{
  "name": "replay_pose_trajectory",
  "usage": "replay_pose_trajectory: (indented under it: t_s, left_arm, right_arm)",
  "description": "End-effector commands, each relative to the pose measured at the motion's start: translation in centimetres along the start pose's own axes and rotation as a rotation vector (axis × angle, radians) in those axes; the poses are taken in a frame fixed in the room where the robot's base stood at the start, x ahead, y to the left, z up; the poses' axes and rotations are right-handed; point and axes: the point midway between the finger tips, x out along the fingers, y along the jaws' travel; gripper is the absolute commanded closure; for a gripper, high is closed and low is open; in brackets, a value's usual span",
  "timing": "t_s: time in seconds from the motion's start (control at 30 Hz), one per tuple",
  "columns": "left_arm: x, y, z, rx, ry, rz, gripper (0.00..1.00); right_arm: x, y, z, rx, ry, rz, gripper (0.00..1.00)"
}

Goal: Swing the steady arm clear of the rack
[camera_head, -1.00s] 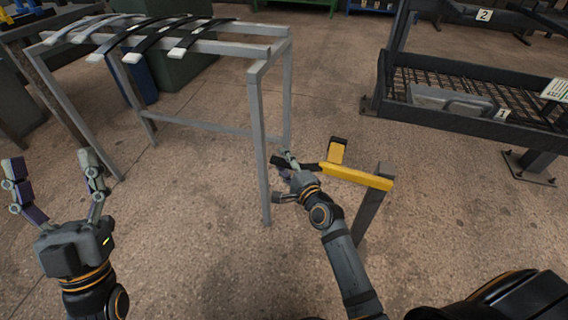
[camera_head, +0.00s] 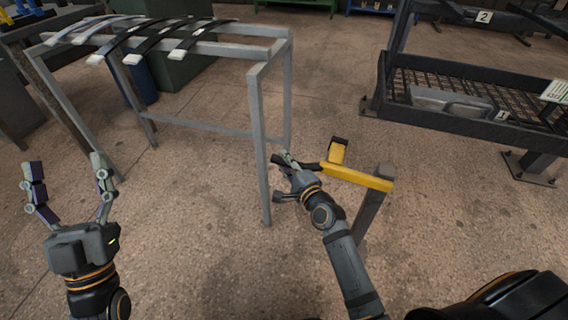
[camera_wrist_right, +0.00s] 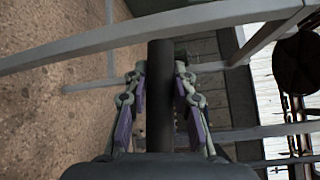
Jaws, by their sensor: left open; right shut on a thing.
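The steady arm is a yellow bar (camera_head: 350,176) on a grey post (camera_head: 372,208), with a dark handle at its left end. The handle (camera_wrist_right: 160,95) shows in the right wrist view as a dark cylinder between the fingers. My right gripper (camera_head: 287,166) is shut on this handle, close beside the rack's near right leg. The grey metal rack (camera_head: 258,140) stands at the left centre with several curved leaf springs (camera_head: 150,40) lying across its top. In the head view I cannot tell whether the arm's tip touches the rack. My left gripper (camera_head: 68,180) is open and empty at the lower left.
A yellow block (camera_head: 337,150) stands up from the bar. A dark shelf with mesh (camera_head: 470,85) and a grey tray (camera_head: 450,103) is at the right. A green bin (camera_head: 185,68) is behind the rack.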

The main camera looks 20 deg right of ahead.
Motion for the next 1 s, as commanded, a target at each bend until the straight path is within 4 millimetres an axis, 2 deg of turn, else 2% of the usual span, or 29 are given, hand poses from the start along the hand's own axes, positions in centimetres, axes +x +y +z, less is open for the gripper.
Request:
replay_pose_trajectory:
  t_s: [0.03,0.17,0.43,0.47,0.6,0.9,1.0]
  left_arm:
    - [-0.1,0.0,0.6,-0.002,-0.031,-0.002,0.27]
    - [-0.3,-0.1,1.9,-0.006,-0.086,-0.004,0.27]
    - [-0.4,-0.1,2.0,-0.006,-0.09,-0.004,0.27]
    - [-0.4,-0.1,2.0,-0.006,-0.09,-0.004,0.27]
    - [-0.4,-0.1,2.0,-0.006,-0.089,-0.004,0.27]
    - [-0.4,-0.1,1.9,-0.006,-0.087,-0.004,0.27]
    - [-0.4,-0.1,1.9,-0.006,-0.087,-0.004,0.27]
  right_arm:
    - [-0.1,-0.8,0.1,0.01,-0.002,-0.016,1.0]
    - [-0.2,-1.5,0.2,0.028,-0.007,-0.033,1.0]
    - [-0.2,-1.7,0.2,0.029,-0.007,-0.038,1.0]
    - [-0.2,-1.7,0.2,0.029,-0.007,-0.038,0.73]
    - [-0.2,-1.6,0.2,0.029,-0.007,-0.037,0.53]
    - [-0.2,-1.5,0.2,0.029,-0.007,-0.034,0.51]
    - [-1.0,-1.4,0.1,0.029,-0.007,-0.034,0.51]
